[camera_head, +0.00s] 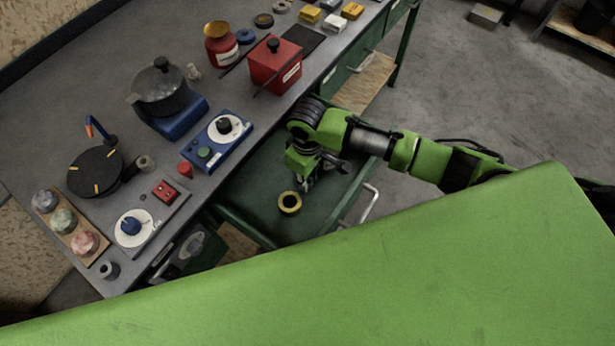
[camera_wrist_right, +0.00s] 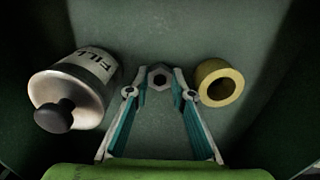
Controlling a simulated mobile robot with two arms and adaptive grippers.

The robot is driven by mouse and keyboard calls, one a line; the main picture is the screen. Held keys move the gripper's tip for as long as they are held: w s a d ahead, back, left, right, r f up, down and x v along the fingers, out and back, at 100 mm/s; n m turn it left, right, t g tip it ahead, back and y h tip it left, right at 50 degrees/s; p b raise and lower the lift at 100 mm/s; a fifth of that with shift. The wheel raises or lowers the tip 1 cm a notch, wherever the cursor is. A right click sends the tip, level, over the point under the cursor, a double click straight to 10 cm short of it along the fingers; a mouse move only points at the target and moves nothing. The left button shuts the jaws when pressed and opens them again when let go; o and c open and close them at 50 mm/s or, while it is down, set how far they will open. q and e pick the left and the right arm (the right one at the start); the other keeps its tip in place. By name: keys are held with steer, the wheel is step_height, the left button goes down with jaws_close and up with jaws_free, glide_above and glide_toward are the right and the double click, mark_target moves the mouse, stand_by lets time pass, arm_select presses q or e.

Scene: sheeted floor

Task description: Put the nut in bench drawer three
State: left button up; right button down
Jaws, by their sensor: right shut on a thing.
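The nut (camera_wrist_right: 160,77) is a small grey hex nut with a dark hole, between the fingertips of my right gripper (camera_wrist_right: 161,84) in the wrist view. In the head view this gripper (camera_head: 304,183) points down inside an open green bench drawer (camera_head: 262,186); the nut cannot be made out there. The gripper is shut on the nut, low over the drawer floor. I cannot tell whether the nut touches the floor. The drawer's number is not readable. My left gripper is not in view.
In the drawer, a yellow roll (camera_head: 289,202) lies right of the fingers in the wrist view, and a metal canister (camera_wrist_right: 72,88) with a "FILL" label lies left. The drawer walls rise close around. The grey bench top (camera_head: 120,70) carries a red box (camera_head: 275,65) and several devices.

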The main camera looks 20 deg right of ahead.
steer(key=shift+f, duration=0.15)
steer(key=c, duration=1.8)
jaws_free()
step_height(320, 180, up, 12)
steer(key=shift+a+r, duration=0.1)
